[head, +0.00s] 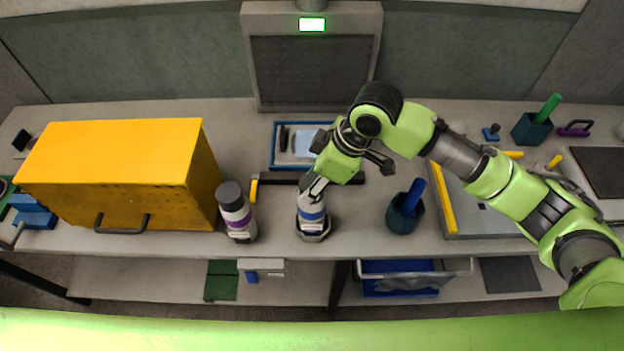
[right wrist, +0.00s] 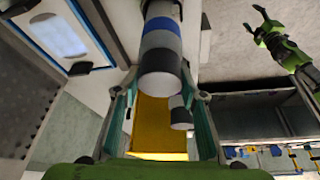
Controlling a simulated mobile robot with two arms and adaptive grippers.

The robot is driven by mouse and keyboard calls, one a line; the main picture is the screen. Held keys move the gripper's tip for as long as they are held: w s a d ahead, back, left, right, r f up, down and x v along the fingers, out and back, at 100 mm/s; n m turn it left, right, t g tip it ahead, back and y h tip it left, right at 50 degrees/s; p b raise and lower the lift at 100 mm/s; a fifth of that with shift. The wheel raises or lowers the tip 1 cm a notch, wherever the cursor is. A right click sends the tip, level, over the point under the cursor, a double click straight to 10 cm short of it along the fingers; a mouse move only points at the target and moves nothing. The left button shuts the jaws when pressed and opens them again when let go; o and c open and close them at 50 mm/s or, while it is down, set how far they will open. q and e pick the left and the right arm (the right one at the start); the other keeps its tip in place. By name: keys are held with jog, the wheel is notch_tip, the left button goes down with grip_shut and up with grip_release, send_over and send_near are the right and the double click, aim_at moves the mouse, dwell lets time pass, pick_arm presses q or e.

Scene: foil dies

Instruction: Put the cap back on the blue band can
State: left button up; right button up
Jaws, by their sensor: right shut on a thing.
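The blue band can (head: 311,213) stands upright in a dark ring-shaped holder (head: 313,233) near the table's front edge. In the right wrist view the blue band can (right wrist: 161,27) runs away from me, its dark grey cap (right wrist: 160,83) at the near end. The cap lines up with the can; I cannot tell whether it is fully seated. My right gripper (head: 315,187) comes down over the can's top and is shut on the cap; its fingers flank it in the wrist view. In the head view the gripper hides the cap. My left gripper (right wrist: 255,18) hangs empty with fingers spread.
A purple band can (head: 237,213) with a dark cap stands to the left, beside a yellow cabinet (head: 120,175). A dark teal cup (head: 404,215) with a blue handle stands to the right. A blue-rimmed tray (head: 275,160) lies behind. The table's front edge is close.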

jog(key=shift+p, duration=0.45)
dwell(0.6)
jog(key=o, duration=1.3)
notch_tip(320, 180, up, 3)
jog(key=p, duration=0.3)
jog(key=shift+f, duration=0.2)
jog(key=shift+r+p, duration=0.4)
jog(key=shift+r, duration=1.8)
